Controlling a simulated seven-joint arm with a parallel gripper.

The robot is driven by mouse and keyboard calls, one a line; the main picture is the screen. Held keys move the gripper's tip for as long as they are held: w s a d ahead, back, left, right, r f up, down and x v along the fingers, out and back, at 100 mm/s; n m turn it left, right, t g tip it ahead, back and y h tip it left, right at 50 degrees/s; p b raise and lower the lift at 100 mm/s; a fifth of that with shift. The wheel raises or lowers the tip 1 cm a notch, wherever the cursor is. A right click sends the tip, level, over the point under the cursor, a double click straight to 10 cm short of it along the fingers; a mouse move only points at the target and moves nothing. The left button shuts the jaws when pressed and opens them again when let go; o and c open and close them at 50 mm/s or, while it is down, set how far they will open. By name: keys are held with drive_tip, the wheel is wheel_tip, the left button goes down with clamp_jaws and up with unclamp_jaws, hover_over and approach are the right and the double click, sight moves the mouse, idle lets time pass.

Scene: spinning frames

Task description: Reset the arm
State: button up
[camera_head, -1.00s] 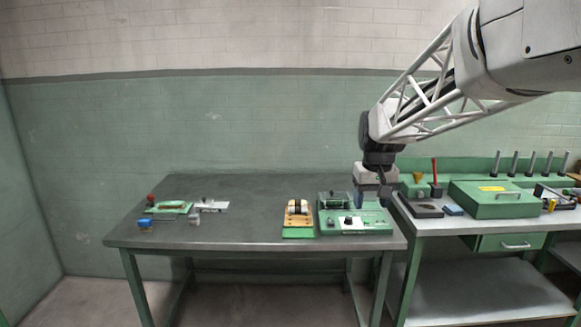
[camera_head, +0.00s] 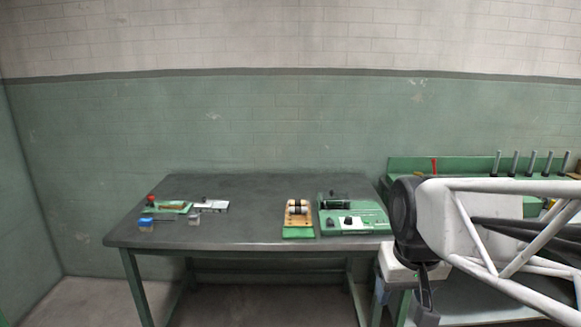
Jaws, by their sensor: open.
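My gripper (camera_head: 405,300) hangs at the lower right, in front of the right front corner of the grey table and pointing down. Its fingers are small and partly dark in this view, and the jaws are open with nothing seen between them. My arm's white lattice link comes in from the right edge and hides much of the right-hand bench.
The grey table (camera_head: 240,210) holds a green machine (camera_head: 355,218), a wooden block with rollers (camera_head: 298,212) on a green base, a green tray (camera_head: 168,207), a blue-topped item (camera_head: 146,223) and a metal plate (camera_head: 211,205). Its middle is clear. A green rack (camera_head: 450,168) with several posts stands at the right.

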drive_tip(key=s+f, duration=0.3)
drive_tip(key=s, duration=0.4)
drive_tip(key=shift+s+f, duration=0.25)
drive_tip(key=shift+s, duration=0.05)
drive_tip(key=shift+a, duration=0.1)
idle(0.6)
